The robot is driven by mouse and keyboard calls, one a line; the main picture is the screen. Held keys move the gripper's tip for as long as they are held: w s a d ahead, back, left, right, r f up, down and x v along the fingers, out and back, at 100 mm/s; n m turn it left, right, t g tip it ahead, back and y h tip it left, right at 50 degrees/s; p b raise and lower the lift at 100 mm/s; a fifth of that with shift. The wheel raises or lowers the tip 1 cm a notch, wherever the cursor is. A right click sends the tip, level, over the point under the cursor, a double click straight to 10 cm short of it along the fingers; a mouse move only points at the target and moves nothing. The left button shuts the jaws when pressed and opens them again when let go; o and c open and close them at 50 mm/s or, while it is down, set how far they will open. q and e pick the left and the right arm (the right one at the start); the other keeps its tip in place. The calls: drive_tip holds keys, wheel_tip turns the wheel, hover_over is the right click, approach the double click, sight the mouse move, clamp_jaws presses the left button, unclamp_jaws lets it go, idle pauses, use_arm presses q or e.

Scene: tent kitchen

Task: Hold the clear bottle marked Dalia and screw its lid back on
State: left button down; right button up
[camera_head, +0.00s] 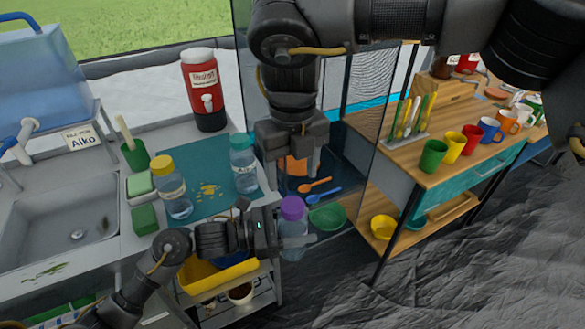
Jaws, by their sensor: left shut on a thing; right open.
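A clear bottle (291,246) is held upright by my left gripper (292,238), which is shut on its body from the left. A purple lid (292,208) sits at the top of this bottle; I cannot tell how tightly it is on. I cannot read the name Dalia on it. My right gripper (294,172) points down from above, open and empty, with its fingertips a little above the purple lid in the picture.
Clear bottles with a yellow lid (172,190) and a teal lid (243,165) stand on the teal mat (210,154). Behind the grippers are orange and blue spoons (324,195) and a green bowl (327,217). A shelf unit with coloured cups (434,155) stands to the right.

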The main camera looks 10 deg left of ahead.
sight(292, 204)
drive_tip(key=shift+f, duration=0.1)
idle(0.3)
drive_tip(key=shift+f, duration=3.95)
drive_tip(key=c, duration=1)
drive_tip(key=m, duration=0.3)
drive_tip(key=shift+m, duration=0.3)
drive_tip(key=m, duration=0.4)
drive_tip(key=o, duration=1.1)
drive_tip(key=shift+o, duration=0.2)
